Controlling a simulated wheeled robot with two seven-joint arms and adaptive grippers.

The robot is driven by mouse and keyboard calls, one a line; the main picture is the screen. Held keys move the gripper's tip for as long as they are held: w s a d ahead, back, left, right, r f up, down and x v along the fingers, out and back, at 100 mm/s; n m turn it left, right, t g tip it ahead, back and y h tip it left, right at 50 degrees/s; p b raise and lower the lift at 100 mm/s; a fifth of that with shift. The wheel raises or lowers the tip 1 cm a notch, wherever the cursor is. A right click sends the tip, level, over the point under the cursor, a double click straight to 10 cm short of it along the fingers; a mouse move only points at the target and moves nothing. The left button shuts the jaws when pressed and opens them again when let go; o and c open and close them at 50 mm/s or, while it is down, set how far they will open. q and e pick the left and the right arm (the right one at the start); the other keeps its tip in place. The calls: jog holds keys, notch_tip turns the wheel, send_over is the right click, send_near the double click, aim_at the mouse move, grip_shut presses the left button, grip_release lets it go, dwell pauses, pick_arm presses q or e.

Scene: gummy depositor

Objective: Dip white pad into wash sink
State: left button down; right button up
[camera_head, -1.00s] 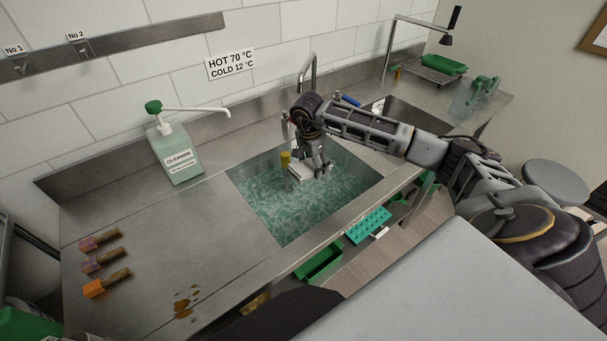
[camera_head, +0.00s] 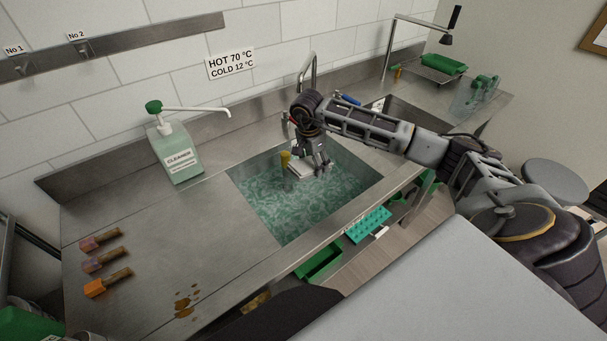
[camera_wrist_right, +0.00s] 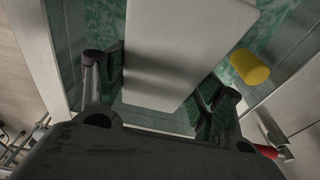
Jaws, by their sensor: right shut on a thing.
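The wash sink (camera_head: 262,211) is filled with green, foamy-looking water. My right gripper (camera_head: 318,168) reaches down over the back part of the sink. It is shut on the white pad (camera_head: 299,170), which is at or just above the water; I cannot tell if it touches. In the right wrist view the pad (camera_wrist_right: 180,45) is a pale flat block between the two dark fingers of the right gripper (camera_wrist_right: 160,90), with green water behind it. My left gripper is not in view.
A yellow cylinder (camera_head: 285,158) stands at the sink's back edge, close to the pad, and shows in the wrist view (camera_wrist_right: 249,66). The tap (camera_head: 309,80) rises behind my right arm. A cleaner bottle (camera_head: 178,155) stands left.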

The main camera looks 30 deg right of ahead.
jog(key=shift+r+p, duration=0.95)
jog(key=shift+r, duration=1.2)
